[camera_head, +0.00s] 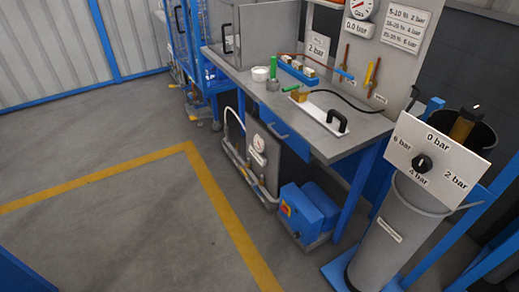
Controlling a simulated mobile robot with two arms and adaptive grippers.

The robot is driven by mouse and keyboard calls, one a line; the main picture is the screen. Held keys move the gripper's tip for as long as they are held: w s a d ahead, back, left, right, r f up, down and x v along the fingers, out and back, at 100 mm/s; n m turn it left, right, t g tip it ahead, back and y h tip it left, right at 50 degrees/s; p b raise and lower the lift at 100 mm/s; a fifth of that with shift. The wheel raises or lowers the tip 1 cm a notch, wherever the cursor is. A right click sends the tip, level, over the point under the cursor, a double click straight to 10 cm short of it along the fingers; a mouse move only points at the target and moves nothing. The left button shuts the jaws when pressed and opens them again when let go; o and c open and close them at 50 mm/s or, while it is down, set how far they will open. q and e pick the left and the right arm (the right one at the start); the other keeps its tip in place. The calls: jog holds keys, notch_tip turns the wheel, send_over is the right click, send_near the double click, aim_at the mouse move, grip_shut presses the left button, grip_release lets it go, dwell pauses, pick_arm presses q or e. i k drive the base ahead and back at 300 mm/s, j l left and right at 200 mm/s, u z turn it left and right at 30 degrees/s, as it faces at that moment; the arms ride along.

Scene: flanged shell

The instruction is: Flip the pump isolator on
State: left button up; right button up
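A blue boxy unit (312,205) sits on the floor under the right end of the workbench. On its front left face is a small yellow and red patch (286,208), which may be the pump isolator. It is too small to tell its position. Neither of my grippers shows in the head view.
The workbench (345,148) carries a black-handled plate (325,120) and small parts. A grey cylinder (390,240) stands to the right, below a white dial panel (438,160) marked in bar. A gauge unit (262,155) stands under the bench. The floor (120,220) at left is clear.

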aim_at(284, 209)
jog(key=i+l, duration=0.2)
jog(key=i, duration=0.2)
jog(key=i+l, duration=0.25)
jog(key=i, duration=0.2)
jog(key=i+l, duration=0.2)
jog(key=i, duration=0.2)
